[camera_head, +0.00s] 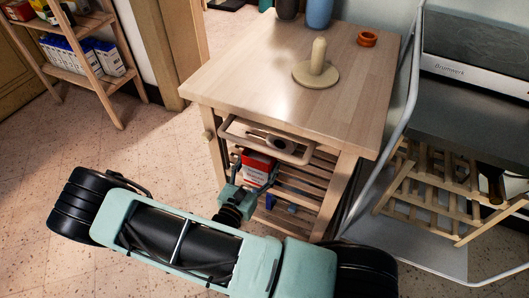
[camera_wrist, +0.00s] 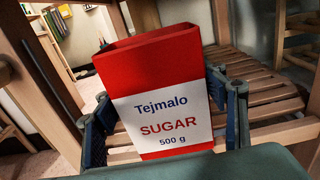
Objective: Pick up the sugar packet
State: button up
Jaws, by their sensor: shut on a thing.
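The sugar packet (camera_wrist: 157,95) is a red box with a white label reading "Tejmalo SUGAR 500 g". In the wrist view it stands between the two fingers of my gripper (camera_wrist: 160,125), tilted slightly in the picture. My gripper is shut on it, with a finger at each side. In the head view the red and white packet (camera_head: 257,167) shows at the front of the wooden trolley (camera_head: 338,160), below its drawer, with my gripper (camera_head: 253,183) at it. Its base is hidden, so I cannot tell whether it touches the slatted shelf.
A drawer (camera_head: 268,138) with items inside sits open just above the packet. The trolley's wooden posts stand on both sides. A slatted shelf (camera_wrist: 260,95) lies behind the packet. A holder with an upright peg (camera_head: 317,68) stands on the trolley top. Floor at left (camera_head: 60,150) is clear.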

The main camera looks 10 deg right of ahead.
jog(key=p+v, duration=0.1)
jog(key=v, duration=0.9)
jog(key=shift+s, duration=0.15)
jog(key=shift+a+r, duration=0.1)
